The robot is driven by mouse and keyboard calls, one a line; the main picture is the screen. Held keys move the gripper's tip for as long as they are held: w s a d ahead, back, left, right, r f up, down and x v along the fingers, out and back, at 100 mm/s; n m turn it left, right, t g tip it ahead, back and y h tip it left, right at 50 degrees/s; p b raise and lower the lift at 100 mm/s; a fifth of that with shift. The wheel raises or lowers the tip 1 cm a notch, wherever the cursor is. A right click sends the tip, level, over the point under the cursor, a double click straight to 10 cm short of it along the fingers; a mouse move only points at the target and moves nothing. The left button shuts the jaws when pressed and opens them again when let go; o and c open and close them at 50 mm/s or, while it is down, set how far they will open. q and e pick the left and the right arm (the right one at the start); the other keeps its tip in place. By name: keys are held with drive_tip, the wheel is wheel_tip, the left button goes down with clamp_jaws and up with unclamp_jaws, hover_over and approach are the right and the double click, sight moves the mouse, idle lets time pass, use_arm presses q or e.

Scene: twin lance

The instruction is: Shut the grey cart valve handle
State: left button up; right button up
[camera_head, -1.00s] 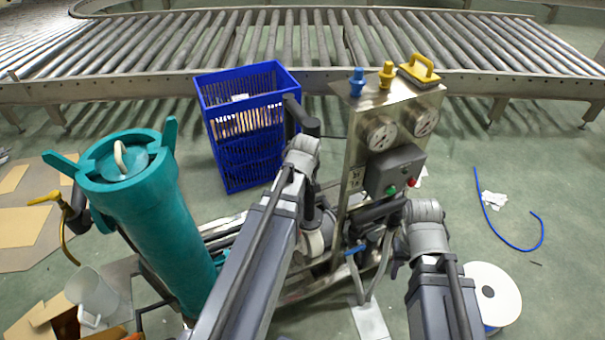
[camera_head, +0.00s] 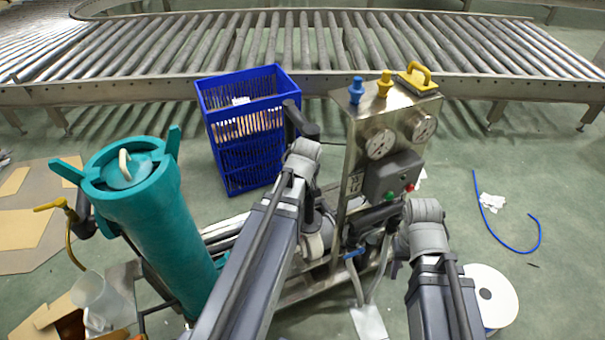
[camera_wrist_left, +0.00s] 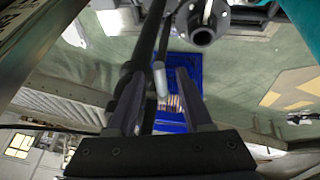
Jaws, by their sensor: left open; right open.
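A short grey bar (camera_wrist_left: 160,78), which looks like the grey handle, shows in the left wrist view between the fingers of my left gripper (camera_wrist_left: 160,98). The fingers are open on either side of it; I cannot tell whether they touch it. The handle is not clear in the head view, where my left arm covers part of the cart (camera_head: 290,293). My right gripper (camera_head: 352,230) is open, in front of the cart's metal panel (camera_head: 357,137), near a blue valve lever (camera_head: 355,252). Its fingertips are hard to make out.
A teal canister (camera_head: 165,225) stands at the left, with a yellow-handled valve (camera_head: 50,206) beside it. A blue crate (camera_head: 240,150) stands behind my left arm. A roller conveyor (camera_head: 300,80) crosses the back. A white spool (camera_head: 490,295) and a blue hose (camera_head: 500,232) lie at the right.

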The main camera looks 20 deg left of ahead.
use_arm(q)
drive_tip(key=p+v, duration=0.3)
drive_tip(key=v, duration=0.1)
drive_tip(key=shift+s+d+r, duration=0.15)
drive_tip(key=shift+s+r, duration=0.05)
drive_tip(key=shift+r, duration=0.15)
drive_tip(key=s+d+r+m+g+p, duration=0.2)
drive_tip(key=s+d+m+p, duration=0.2)
drive_tip(key=s+d+m, duration=0.3)
drive_tip(key=s+d+r+m+g+h+p, duration=0.1)
drive_tip(key=s+d+r+m+g+p, duration=0.2)
drive_tip(key=s+d+m, duration=0.4)
drive_tip(key=d+p, duration=0.1)
drive_tip(key=d, duration=0.7)
drive_tip(key=shift+s+r+h, duration=0.2)
drive_tip(key=shift+s+h, duration=0.1)
